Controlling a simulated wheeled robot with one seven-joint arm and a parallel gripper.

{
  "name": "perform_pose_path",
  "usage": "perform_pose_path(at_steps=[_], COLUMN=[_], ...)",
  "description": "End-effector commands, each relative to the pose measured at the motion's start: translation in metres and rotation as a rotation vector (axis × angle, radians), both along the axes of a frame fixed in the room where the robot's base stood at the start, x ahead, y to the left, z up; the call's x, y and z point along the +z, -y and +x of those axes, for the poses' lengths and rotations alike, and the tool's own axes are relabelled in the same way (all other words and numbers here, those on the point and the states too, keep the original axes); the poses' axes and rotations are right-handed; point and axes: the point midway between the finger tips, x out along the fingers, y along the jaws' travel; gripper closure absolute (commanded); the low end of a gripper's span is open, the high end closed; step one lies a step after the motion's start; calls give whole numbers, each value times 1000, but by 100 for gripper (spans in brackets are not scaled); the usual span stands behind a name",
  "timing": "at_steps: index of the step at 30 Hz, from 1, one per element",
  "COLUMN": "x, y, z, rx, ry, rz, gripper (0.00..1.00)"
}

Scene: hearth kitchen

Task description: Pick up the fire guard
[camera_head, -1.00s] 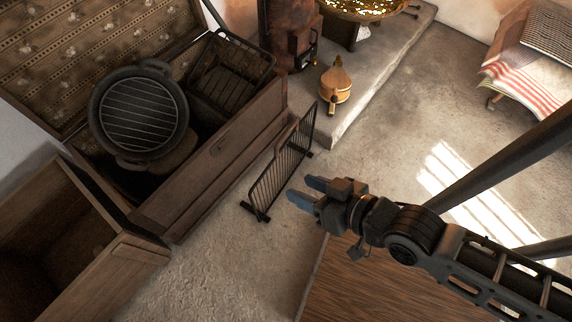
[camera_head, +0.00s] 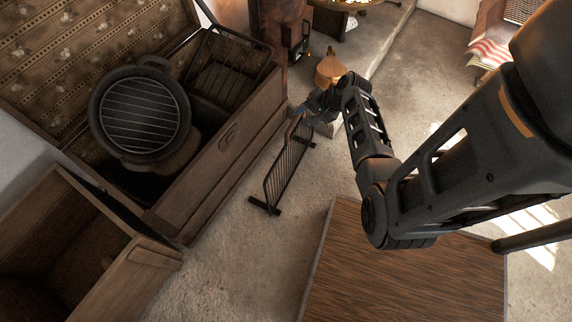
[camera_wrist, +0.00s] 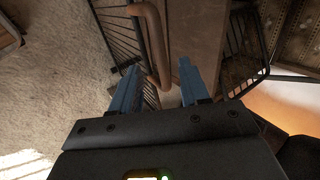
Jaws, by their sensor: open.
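The fire guard (camera_head: 288,166) is a black barred panel standing upright on the floor beside the open chest, with a copper-brown handle along its top. My gripper (camera_head: 304,112) is at the far upper end of the guard, partly hidden by my arm. In the wrist view my gripper (camera_wrist: 159,65) is open, with two blue fingers apart. The handle (camera_wrist: 156,38) runs into the gap between them, nearer the left finger. The bars of the fire guard (camera_wrist: 117,32) show to the left. I cannot tell whether a finger touches the handle.
The open chest (camera_head: 222,150) holds a round grill (camera_head: 140,115) and a black rack (camera_head: 228,70). An open wooden box (camera_head: 95,262) stands at lower left. A wooden tabletop (camera_head: 400,275) is at the bottom. A stove (camera_head: 285,30) and bellows (camera_head: 331,68) are behind the gripper.

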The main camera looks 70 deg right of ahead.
Motion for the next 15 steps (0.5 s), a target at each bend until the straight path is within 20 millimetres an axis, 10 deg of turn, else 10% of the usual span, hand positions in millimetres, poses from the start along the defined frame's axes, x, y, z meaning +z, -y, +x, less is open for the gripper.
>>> perform_pose_path(at_steps=[15], x=[-49], y=[11], z=[29], rx=[-3], ry=[-1], rz=[7], gripper=[55])
